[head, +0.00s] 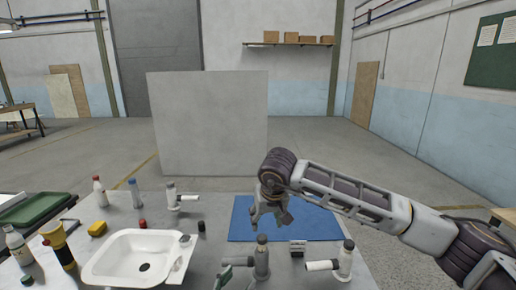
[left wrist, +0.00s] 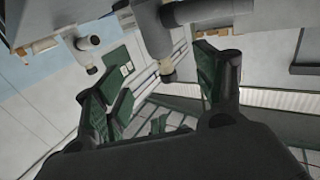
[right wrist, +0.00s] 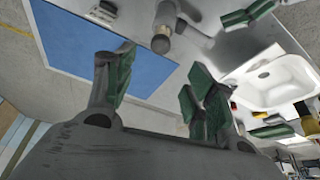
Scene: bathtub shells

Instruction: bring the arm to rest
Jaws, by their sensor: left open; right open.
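My right gripper (head: 268,217) hangs open above the blue mat (head: 238,228) on the grey table. In the right wrist view its green-padded fingers (right wrist: 160,82) are apart with nothing between them. My left gripper (head: 202,268) is low at the table's front, beside the white basin (head: 118,262). Only its fingertips show there. In the left wrist view its fingers (left wrist: 163,85) are spread, with no held object visible. A grey fitting (head: 261,262) stands just right of the left gripper in the head view; whether they touch I cannot tell.
A white fitting (head: 343,262) and a small grey block (head: 298,247) are at the front right. Another fitting (head: 172,197), bottles (head: 99,193), a yellow sponge (head: 97,228) and a yellow-black cylinder (head: 56,243) surround the basin. A grey panel (head: 208,125) stands behind the table.

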